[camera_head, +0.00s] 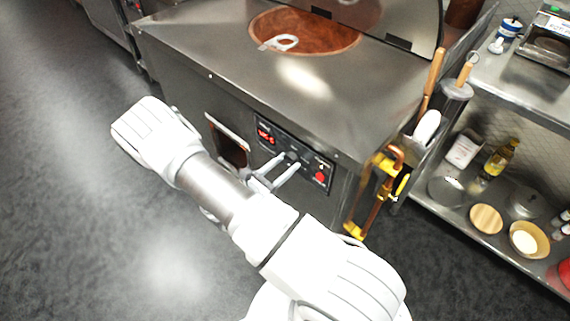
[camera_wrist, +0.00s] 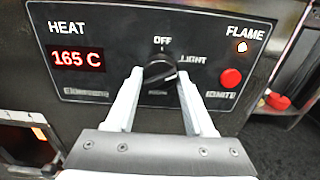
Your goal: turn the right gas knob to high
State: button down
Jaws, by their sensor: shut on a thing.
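A black gas knob (camera_wrist: 160,72) sits on the dark control panel (camera_wrist: 120,18) in the wrist view, under the word OFF, with LIGHT to its right. My gripper (camera_wrist: 160,77) has one finger on each side of the knob and is shut on it. A pale line shows on the knob's face, but I cannot tell exactly which mark it points to. Only one knob shows clearly.
Right of the knob are a red button (camera_wrist: 231,78) and a lit FLAME lamp (camera_wrist: 242,46). The HEAT display (camera_wrist: 78,59) reads 165 C. Yellow-handled pipework (camera_head: 384,165) stands right of the panel. A shelf (camera_head: 530,262) with bowls is farther right. Open floor lies left.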

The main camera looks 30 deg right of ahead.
jog(key=m+b, duration=0.6)
jog(key=m, duration=1.2)
jog(key=shift+w+b, duration=0.1)
jog(key=shift+b, duration=0.3)
jog(key=m+b, duration=0.2)
jog(key=m, duration=0.3)
jog(key=shift+r+m+b, duration=0.15)
jog(key=shift+m+b, duration=0.25)
jog(key=shift+c, duration=1.4)
grip_release()
